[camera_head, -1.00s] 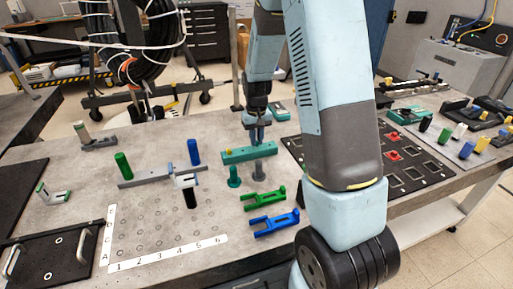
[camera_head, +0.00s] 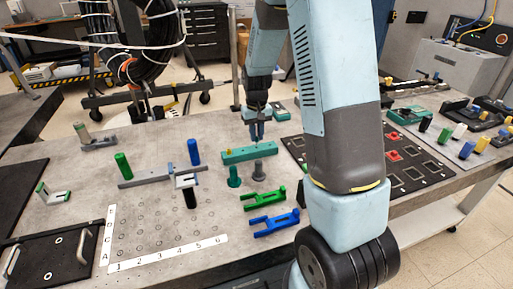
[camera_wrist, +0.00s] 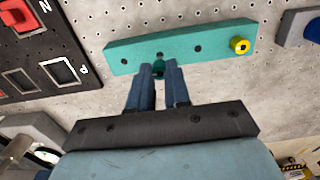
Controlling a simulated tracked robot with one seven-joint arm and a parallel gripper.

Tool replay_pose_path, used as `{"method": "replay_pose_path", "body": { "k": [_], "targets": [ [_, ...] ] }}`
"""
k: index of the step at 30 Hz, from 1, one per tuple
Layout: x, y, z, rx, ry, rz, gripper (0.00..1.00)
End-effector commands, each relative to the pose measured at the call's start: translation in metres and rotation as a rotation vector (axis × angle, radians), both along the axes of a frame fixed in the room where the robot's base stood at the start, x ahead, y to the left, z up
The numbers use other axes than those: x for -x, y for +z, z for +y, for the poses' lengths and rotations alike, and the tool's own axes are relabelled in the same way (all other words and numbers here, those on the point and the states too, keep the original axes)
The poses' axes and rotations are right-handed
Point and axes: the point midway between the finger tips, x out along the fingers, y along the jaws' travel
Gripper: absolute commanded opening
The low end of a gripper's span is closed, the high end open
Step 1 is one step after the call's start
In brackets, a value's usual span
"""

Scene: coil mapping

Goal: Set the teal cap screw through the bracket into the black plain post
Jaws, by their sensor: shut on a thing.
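My gripper (camera_head: 257,139) is just above a long teal block (camera_head: 249,154) on the table. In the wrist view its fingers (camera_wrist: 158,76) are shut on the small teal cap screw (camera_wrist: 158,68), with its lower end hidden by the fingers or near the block. The black plain post (camera_head: 190,199) stands upright on the table to the left of the gripper. A whitish bracket (camera_head: 186,181) is at the top of this post; its hole cannot be made out.
A yellow screw (camera_wrist: 240,45) sits in the teal block. Blue (camera_head: 194,152) and green (camera_head: 123,165) posts stand near the bracket. A perforated area with numbered strips is mostly bare.

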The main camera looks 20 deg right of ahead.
Motion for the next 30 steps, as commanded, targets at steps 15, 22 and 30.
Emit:
{"method": "replay_pose_path", "body": {
  "k": [15,22,30],
  "targets": [
    [-0.001,0.007,0.0,0.0,0.0,-0.002,0.0],
    [0.0,0.021,0.0,0.0,0.0,-0.002,0.0],
    [0.0,0.036,0.0,0.0,0.0,-0.001,0.0]
  ]
}}
